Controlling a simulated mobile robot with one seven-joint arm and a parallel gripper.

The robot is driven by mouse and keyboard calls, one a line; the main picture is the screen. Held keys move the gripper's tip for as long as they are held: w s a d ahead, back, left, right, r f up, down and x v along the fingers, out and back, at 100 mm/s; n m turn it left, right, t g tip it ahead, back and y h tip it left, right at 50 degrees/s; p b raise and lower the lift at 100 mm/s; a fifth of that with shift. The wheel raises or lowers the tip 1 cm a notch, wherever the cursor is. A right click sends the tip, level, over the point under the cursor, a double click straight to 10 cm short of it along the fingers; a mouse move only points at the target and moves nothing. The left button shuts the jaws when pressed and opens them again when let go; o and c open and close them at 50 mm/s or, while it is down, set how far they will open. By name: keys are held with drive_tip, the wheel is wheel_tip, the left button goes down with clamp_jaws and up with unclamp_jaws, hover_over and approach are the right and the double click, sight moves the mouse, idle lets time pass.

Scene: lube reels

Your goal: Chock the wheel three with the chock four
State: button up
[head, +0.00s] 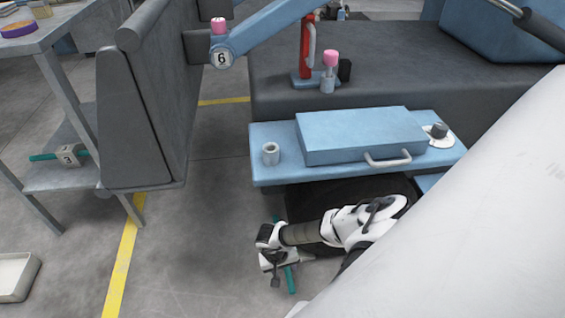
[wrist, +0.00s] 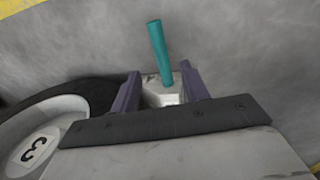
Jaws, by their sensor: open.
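A pale grey chock (wrist: 164,95) with a teal handle (wrist: 157,50) sits on the floor in the wrist view; its number is not visible. My gripper (wrist: 160,78) is open, with one purple finger on each side of the chock. Whether the fingers touch it I cannot tell. The wheel (wrist: 75,97) marked 3 is close at the left, its dark tyre beside the chock. In the head view my gripper (head: 274,262) is low at the floor below the blue step, and the teal handle (head: 290,280) shows beside it. The tyre (head: 305,203) is partly hidden by my arm.
Another chock (head: 68,156) with a teal handle lies on the grey shelf (head: 45,178) at left. The blue step (head: 290,175) overhangs the wheel, carrying a blue lidded box (head: 360,130). A white tray (head: 15,275) stands lower left. Floor around the yellow line (head: 122,260) is clear.

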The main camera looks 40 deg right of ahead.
drive_tip(key=f+b, duration=0.1)
drive_tip(key=f, duration=0.2)
drive_tip(key=d+f+b, duration=0.1)
drive_tip(key=f, duration=0.3)
drive_tip(key=s+d+f+b, duration=0.1)
drive_tip(key=f+b, duration=0.1)
drive_tip(key=f, duration=0.1)
drive_tip(key=shift+f, duration=0.35)
clamp_jaws()
